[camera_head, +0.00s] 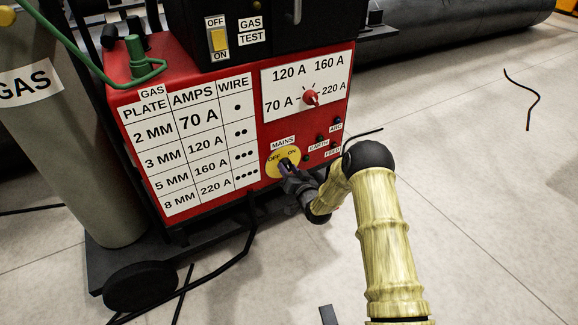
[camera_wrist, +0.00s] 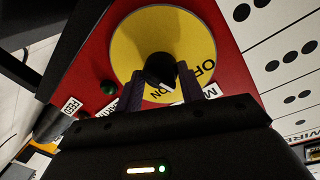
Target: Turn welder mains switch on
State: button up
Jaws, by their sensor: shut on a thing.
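The welder (camera_head: 190,85) is a red box with a yellow round MAINS switch plate (camera_head: 277,158) low on its front, marked OFF and ON. My gripper (camera_head: 287,170) is at this plate and covers most of the knob in the head view. In the wrist view, the yellow plate (camera_wrist: 190,35) fills the upper middle, with a black knob (camera_wrist: 157,67) at its centre. The fingers of my gripper (camera_wrist: 160,85) are shut on the knob from both sides. A white mark on the knob shows close to the ON lettering; its exact direction is hard to tell.
A current dial (camera_head: 310,98) with a red knob is above the switch. A grey GAS cylinder (camera_head: 70,140) stands left of the welder. Black cables (camera_head: 215,272) lie on the floor. The floor at right is mostly clear.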

jog(key=m+p, duration=0.2)
jog(key=m, duration=0.4)
jog(key=shift+d+r+g+p, duration=0.1)
jog(key=shift+g+p, duration=0.2)
jog(key=shift+p, duration=0.1)
jog(key=shift+c, duration=0.2)
jog(key=m+y, duration=0.1)
jog(key=m, duration=0.4)
jog(key=shift+g, duration=0.3)
jog(key=shift+m, duration=0.3)
jog(key=o, duration=1)
jog(key=shift+s+d+r+p, duration=0.15)
jog(key=shift+s+d+p, duration=0.2)
jog(key=shift+s+p, duration=0.15)
jog(key=p+v, duration=0.5)
jog(key=v, duration=1.1)
jog(key=shift+s, duration=0.1)
